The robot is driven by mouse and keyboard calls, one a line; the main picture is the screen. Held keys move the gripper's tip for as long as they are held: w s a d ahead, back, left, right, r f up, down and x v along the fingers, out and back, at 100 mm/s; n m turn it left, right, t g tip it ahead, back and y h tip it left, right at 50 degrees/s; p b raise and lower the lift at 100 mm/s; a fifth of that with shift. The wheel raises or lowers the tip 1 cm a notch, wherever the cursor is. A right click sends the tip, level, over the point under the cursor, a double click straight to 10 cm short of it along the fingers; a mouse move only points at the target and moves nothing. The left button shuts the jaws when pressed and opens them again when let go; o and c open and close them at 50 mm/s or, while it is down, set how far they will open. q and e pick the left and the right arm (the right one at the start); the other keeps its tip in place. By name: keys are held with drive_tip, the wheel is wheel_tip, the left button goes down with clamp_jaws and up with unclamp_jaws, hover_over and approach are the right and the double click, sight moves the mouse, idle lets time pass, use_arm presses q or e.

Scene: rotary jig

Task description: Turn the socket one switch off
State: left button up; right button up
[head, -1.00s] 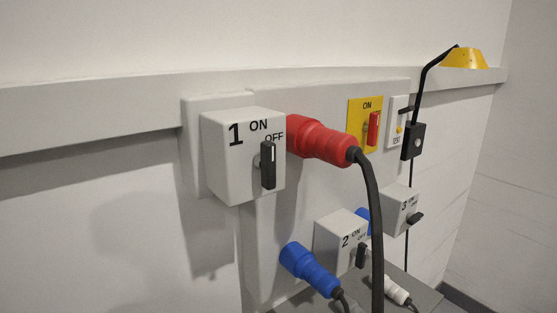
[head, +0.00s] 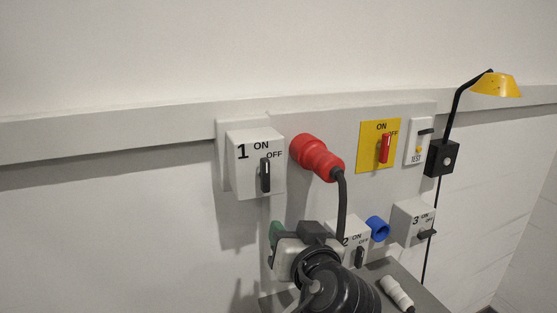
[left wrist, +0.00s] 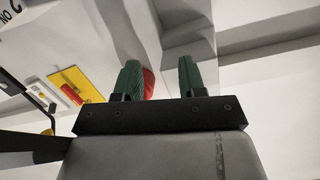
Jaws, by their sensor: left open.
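Socket one is a pale grey box (head: 240,177) marked 1, ON and OFF on the wall panel in the head view. Its black switch handle (head: 265,175) stands upright, just below the labels. A red plug (head: 316,157) sits to its right with a dark cable hanging down. My left gripper (head: 273,246) is open and empty, below socket one and apart from it; one green fingertip shows. In the left wrist view its two green fingers (left wrist: 158,77) are spread, with a bit of the red plug (left wrist: 149,83) behind the left one. My right gripper is not in view.
Socket two (head: 352,238) is partly hidden behind my left arm. Socket three (head: 413,222), a yellow switch plate (head: 373,160) and a yellow lamp (head: 497,86) are to the right. A white connector (head: 397,292) lies on the grey ledge. The wall left of socket one is clear.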

sight(267, 175)
use_arm(q)
drive_tip(key=s+r+n+t+y, duration=0.1)
drive_tip(key=s+r+n, duration=0.2)
drive_tip(key=s+r, duration=0.55)
drive_tip(key=p+x, duration=0.1)
drive_tip(key=x, duration=0.2)
drive_tip(key=r+x, duration=0.1)
drive_tip(key=x, duration=0.3)
drive_tip(key=p+x, duration=0.1)
drive_tip(key=x, duration=0.2)
drive_tip(key=shift+w+r+p, duration=0.2)
drive_tip(key=shift+p, duration=0.15)
drive_tip(key=shift+x, duration=0.8)
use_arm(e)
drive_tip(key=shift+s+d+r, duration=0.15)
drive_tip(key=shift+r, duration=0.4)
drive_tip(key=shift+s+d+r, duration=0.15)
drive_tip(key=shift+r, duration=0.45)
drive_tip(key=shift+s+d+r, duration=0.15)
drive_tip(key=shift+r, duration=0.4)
use_arm(q)
drive_tip(key=shift+d+f, duration=0.1)
drive_tip(key=shift+c, duration=0.3)
clamp_jaws()
